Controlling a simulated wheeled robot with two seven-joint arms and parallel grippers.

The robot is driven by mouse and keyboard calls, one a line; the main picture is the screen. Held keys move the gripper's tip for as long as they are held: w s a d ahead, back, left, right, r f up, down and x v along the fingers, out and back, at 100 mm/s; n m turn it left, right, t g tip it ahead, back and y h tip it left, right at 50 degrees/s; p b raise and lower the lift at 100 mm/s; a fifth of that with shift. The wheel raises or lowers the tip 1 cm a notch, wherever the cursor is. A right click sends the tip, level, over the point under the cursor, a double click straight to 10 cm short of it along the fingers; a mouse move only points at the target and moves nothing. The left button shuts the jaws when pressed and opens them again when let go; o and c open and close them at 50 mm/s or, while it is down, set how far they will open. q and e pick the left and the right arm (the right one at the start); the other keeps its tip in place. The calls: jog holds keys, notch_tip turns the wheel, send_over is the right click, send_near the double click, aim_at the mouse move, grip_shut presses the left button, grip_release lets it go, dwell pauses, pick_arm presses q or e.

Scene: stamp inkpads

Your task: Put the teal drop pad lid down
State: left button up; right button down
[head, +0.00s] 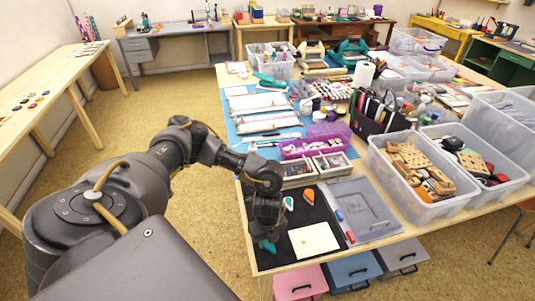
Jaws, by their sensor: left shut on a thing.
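My left gripper (264,238) reaches down over the front left of the black mat (279,259). It is shut on a small teal piece, which looks like the teal drop pad lid (269,246). The piece shows only in part beneath the fingers, and I cannot tell whether it touches the mat. My right gripper is not in view.
A cream card (313,240) lies on the mat, right of my gripper. Red and blue markers (345,228) and a grey tray (365,212) are farther right. Small compartment boxes (329,167) stand behind the mat. A clear bin (422,190) stands at the right.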

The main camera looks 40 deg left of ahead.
aim_at(267, 242)
pick_arm(q)
jog(key=shift+f, duration=0.1)
jog(key=o, duration=0.9)
jog(key=shift+o, duration=0.2)
notch_tip(267, 242, up, 12)
jog(key=shift+s, duration=0.1)
dwell(0.4)
